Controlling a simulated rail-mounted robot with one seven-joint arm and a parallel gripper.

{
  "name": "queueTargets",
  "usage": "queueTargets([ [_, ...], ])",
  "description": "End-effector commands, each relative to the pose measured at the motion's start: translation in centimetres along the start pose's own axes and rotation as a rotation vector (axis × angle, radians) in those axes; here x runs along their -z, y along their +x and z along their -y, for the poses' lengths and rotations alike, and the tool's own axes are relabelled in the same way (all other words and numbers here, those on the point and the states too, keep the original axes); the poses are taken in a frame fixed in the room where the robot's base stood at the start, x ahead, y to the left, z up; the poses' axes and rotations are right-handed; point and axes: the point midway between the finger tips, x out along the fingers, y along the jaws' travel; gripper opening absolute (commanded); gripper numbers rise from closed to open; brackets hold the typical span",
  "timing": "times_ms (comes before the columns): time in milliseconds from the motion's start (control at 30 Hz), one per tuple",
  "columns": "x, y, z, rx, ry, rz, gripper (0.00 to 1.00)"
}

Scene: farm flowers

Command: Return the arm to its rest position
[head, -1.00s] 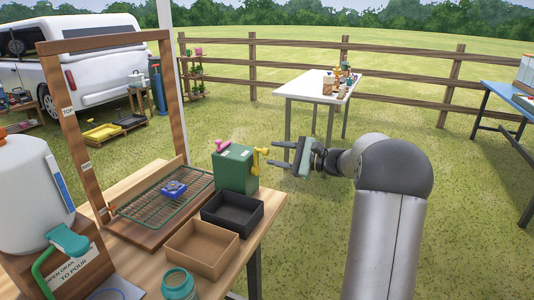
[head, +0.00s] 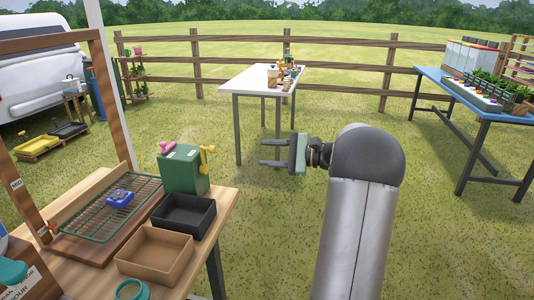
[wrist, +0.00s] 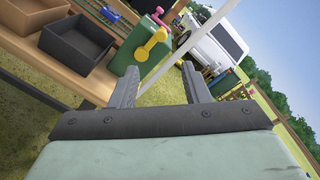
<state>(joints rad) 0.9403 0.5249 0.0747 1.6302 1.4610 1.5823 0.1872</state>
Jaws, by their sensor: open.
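My gripper (head: 271,151) is open and empty, with its two fingers pointing left in the head view. It hangs over the grass to the right of the wooden bench, apart from everything. In the wrist view its two fingers (wrist: 160,88) stand apart with nothing between them. The green box with a yellow crank and pink knob (head: 185,170) stands on the bench left of my gripper; it also shows in the wrist view (wrist: 133,49), beyond the left finger.
The wooden bench (head: 221,205) carries a black tray (head: 183,216), a brown tray (head: 155,255) and a wire rack with a blue item (head: 120,197). A white table (head: 255,84) stands behind my gripper, a blue table (head: 500,112) at right. Grass between them is free.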

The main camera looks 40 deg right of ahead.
Motion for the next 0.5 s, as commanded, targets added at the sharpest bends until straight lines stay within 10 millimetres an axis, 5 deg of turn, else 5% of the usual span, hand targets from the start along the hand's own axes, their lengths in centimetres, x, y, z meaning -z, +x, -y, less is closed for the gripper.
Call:
queueTargets([
  [333, -0.6, 0.7, -0.3, -0.024, -0.004, -0.001, 0.42],
  [500, -5.2, 5.6, -3.8, -0.236, -0.041, -0.023, 0.42],
])
